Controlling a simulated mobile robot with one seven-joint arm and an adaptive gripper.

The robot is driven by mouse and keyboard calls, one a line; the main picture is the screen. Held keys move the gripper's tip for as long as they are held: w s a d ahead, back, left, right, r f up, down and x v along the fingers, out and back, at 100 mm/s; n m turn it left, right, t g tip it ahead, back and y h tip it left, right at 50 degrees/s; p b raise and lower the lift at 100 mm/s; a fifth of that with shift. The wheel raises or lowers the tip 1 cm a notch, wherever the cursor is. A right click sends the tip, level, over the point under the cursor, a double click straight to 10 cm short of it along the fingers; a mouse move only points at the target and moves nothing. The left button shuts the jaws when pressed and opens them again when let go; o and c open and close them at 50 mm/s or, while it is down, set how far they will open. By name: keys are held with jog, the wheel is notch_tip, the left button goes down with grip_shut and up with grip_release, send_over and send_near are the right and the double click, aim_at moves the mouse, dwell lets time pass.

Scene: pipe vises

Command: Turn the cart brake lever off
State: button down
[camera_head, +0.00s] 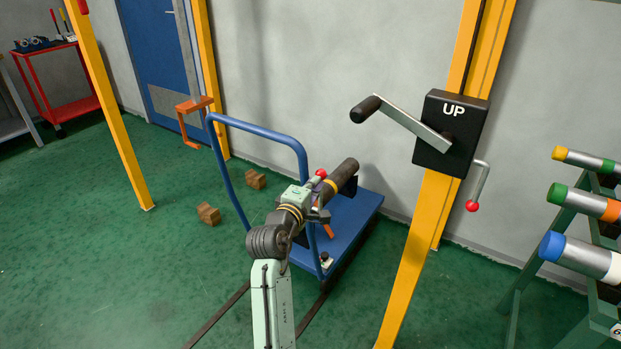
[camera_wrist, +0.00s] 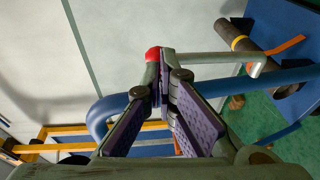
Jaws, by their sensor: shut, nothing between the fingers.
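The cart brake lever is a thin grey bar (camera_wrist: 215,57) with a red ball end (camera_wrist: 152,53) in the wrist view. Its red ball also shows in the head view (camera_head: 321,173), above the cart. My gripper (camera_wrist: 161,58) is shut and empty. Its fingertips are at the red ball, and I cannot tell whether they touch it. In the head view my gripper (camera_head: 315,182) is beside the cart's blue handle. The blue cart (camera_head: 362,207) stands by the wall, its near side partly hidden by my arm.
A dark pipe (camera_head: 343,177) with a yellow band lies on the cart. The blue handle (camera_wrist: 205,92) passes close behind my fingers. Wood blocks (camera_head: 208,214) lie on the floor at left. A yellow post with a black UP crank box (camera_head: 447,150) stands at right.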

jog(key=shift+w+d+r, duration=0.1)
jog(key=shift+w+d, duration=0.15)
jog(key=shift+w, duration=0.05)
jog(key=shift+p, duration=0.4)
